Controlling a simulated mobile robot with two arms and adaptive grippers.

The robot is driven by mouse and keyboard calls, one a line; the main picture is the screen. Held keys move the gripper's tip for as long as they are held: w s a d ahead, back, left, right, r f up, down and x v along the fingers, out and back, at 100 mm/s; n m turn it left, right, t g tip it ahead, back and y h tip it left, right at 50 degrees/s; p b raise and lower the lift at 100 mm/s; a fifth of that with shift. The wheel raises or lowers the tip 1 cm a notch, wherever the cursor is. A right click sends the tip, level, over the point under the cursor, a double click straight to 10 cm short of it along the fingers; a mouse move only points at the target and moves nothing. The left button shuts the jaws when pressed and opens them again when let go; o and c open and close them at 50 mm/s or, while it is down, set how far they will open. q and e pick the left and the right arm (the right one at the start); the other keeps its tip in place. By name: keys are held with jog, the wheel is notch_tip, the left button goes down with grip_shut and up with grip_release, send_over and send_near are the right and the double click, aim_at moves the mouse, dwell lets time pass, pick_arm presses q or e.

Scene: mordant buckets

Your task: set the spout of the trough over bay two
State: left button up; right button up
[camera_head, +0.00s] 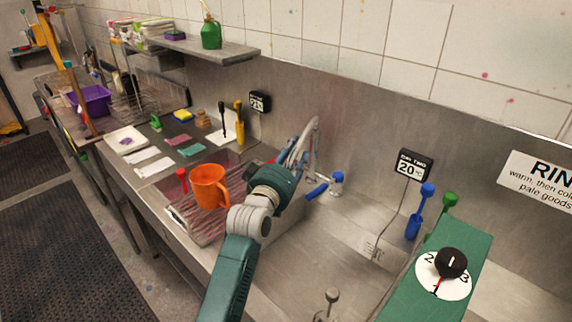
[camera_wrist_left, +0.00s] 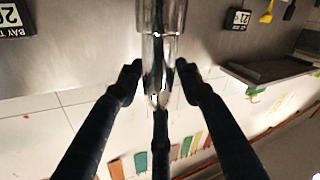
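The steel spout (camera_head: 316,135) rises near the back wall as a slim curved pipe, between the bay two sign (camera_head: 411,167) and the other bay sign (camera_head: 258,102). My left gripper (camera_head: 297,155) is at it. The bay two sign, reading 20, also shows upside down there (camera_wrist_left: 14,20). The spout's lower part is partly hidden by my arm. My right gripper is in neither view.
An orange jug (camera_head: 209,187) stands on a rack left of my arm. A blue-capped jar (camera_head: 337,183) and a blue handle (camera_head: 317,190) are just right of the gripper. A green panel with a dial (camera_head: 444,274) is at the lower right.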

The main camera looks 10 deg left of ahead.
aim_at(288, 161)
pick_arm(q)
jog(key=s, duration=0.5)
jog(key=s+a, duration=0.1)
jog(key=s, duration=0.2)
jog(key=shift+s, duration=0.15)
